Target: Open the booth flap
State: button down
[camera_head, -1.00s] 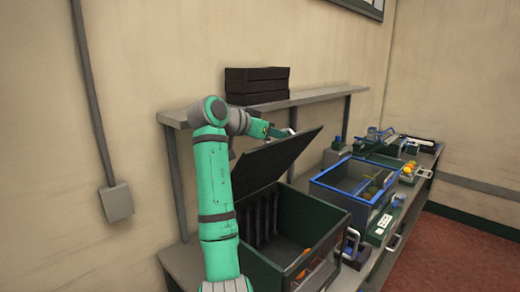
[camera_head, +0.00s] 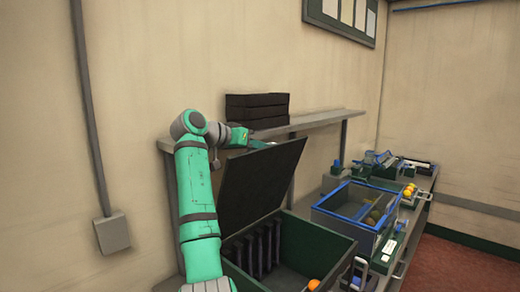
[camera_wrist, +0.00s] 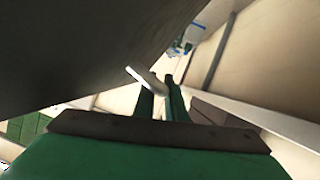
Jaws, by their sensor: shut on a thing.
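The booth flap (camera_head: 262,185) is a dark flat panel, raised steeply at the back of the open green booth (camera_head: 322,236). My gripper (camera_head: 262,143) is at the flap's upper edge, partly hidden behind it. In the wrist view my gripper (camera_wrist: 162,88) is shut on the pale handle (camera_wrist: 146,78) of the flap. The flap's dark face (camera_wrist: 80,50) fills the upper left there. Dark hanging strips (camera_head: 262,248) and an orange (camera_head: 314,284) show inside the booth.
A grey shelf (camera_head: 310,122) with stacked black trays (camera_head: 256,108) is close behind my gripper. A blue-rimmed box (camera_head: 345,215) stands right of the booth. More equipment lies farther along the bench. The air above the booth's front is clear.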

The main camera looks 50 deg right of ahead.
jog(key=shift+s+d, duration=0.3)
jog(key=shift+s, duration=0.1)
jog(key=c, duration=2.1)
grip_release()
jog(key=shift+w, duration=0.1)
jog(key=shift+w+a, duration=0.15)
jog(key=shift+a, duration=0.1)
jog(key=shift+w+a, duration=0.1)
jog(key=shift+a, duration=0.15)
jog(key=v, duration=1)
jog(key=shift+a+r, duration=0.15)
jog(key=shift+a, duration=0.05)
jog(key=shift+w, duration=0.15)
